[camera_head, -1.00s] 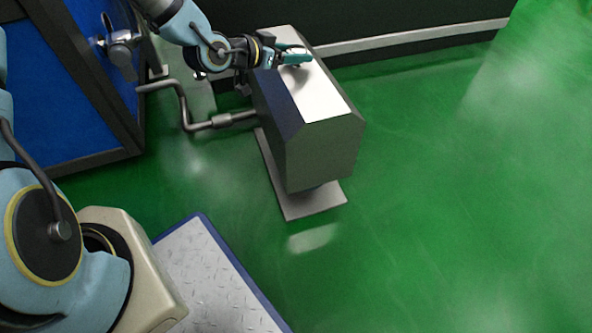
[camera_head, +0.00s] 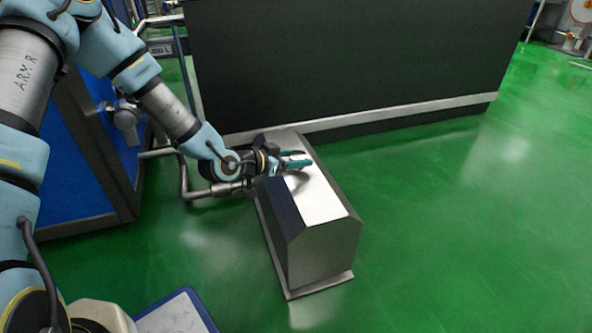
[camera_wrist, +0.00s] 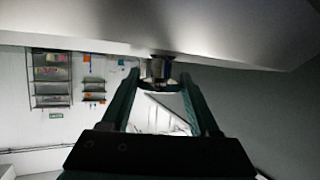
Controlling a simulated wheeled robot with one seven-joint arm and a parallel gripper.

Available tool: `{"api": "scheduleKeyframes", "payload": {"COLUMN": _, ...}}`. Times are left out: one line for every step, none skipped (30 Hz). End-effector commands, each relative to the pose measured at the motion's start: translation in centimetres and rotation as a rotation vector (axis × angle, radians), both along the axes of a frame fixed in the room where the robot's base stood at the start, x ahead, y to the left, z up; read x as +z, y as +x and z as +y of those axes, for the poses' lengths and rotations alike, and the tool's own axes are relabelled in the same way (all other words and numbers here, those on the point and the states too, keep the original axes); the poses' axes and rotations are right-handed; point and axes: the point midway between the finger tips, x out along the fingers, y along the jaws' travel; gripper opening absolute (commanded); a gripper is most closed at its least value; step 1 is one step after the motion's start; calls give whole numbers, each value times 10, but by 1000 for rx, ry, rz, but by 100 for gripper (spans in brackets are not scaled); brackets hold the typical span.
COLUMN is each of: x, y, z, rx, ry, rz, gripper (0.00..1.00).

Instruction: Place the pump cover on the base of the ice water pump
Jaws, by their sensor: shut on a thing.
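The pump cover (camera_head: 325,250) is a grey metal box with sloped upper sides and a bright top. It stands upright over the ice water pump's thin flat base (camera_head: 318,288), whose rim shows at the front and left. The cover's lower edge is at or very near the base; I cannot tell whether it touches all round. My gripper (camera_head: 298,160), with teal fingers, is at the far part of the cover's top. In the wrist view, the fingers close around a small metal knob (camera_wrist: 158,68) on the cover (camera_wrist: 215,30). The pump inside is hidden.
A pipe (camera_head: 205,192) runs in from the left beside the cover. A blue cabinet (camera_head: 72,165) stands at the left and a long dark machine (camera_head: 350,65) stands behind. A blue-edged plate (camera_head: 175,315) lies at the lower left. The green floor on the right is clear.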

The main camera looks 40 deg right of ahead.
Motion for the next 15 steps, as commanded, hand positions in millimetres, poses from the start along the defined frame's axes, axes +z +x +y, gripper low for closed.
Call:
{"api": "scheduleKeyframes", "payload": {"x": -10, "y": 0, "z": -1, "rx": 0, "ry": -3, "rz": 1, "gripper": 0}}
{"api": "scheduleKeyframes", "payload": {"x": -14, "y": 0, "z": -1, "rx": 0, "ry": -4, "rz": 1, "gripper": 0}}
{"api": "scheduleKeyframes", "payload": {"x": -19, "y": 0, "z": -1, "rx": 0, "ry": -3, "rz": 1, "gripper": 0}}
{"api": "scheduleKeyframes", "payload": {"x": -21, "y": 0, "z": -1, "rx": 0, "ry": -3, "rz": 1, "gripper": 0}}
{"api": "scheduleKeyframes", "payload": {"x": -23, "y": 0, "z": -1, "rx": 0, "ry": -4, "rz": 1, "gripper": 0}}
{"api": "scheduleKeyframes", "payload": {"x": -24, "y": 0, "z": -1, "rx": 0, "ry": -4, "rz": 0, "gripper": 0}}
{"api": "scheduleKeyframes", "payload": {"x": -24, "y": 0, "z": -1, "rx": 0, "ry": -4, "rz": -1, "gripper": 0}}
{"api": "scheduleKeyframes", "payload": {"x": -23, "y": 0, "z": -1, "rx": 0, "ry": -4, "rz": -1, "gripper": 0}}
{"api": "scheduleKeyframes", "payload": {"x": -22, "y": 0, "z": -1, "rx": 1, "ry": -4, "rz": -1, "gripper": 0}}
{"api": "scheduleKeyframes", "payload": {"x": -22, "y": 0, "z": -1, "rx": 1, "ry": -4, "rz": -1, "gripper": 0}}
{"api": "scheduleKeyframes", "payload": {"x": -22, "y": 0, "z": -1, "rx": 0, "ry": -4, "rz": -1, "gripper": 0}}
{"api": "scheduleKeyframes", "payload": {"x": -22, "y": 0, "z": -1, "rx": 0, "ry": -4, "rz": -1, "gripper": 0}}
{"api": "scheduleKeyframes", "payload": {"x": -22, "y": 0, "z": -1, "rx": 0, "ry": -4, "rz": -1, "gripper": 0}}
{"api": "scheduleKeyframes", "payload": {"x": -23, "y": 0, "z": -1, "rx": 0, "ry": -4, "rz": -1, "gripper": 0}}
{"api": "scheduleKeyframes", "payload": {"x": -24, "y": 0, "z": -1, "rx": 0, "ry": -4, "rz": -1, "gripper": 0}}
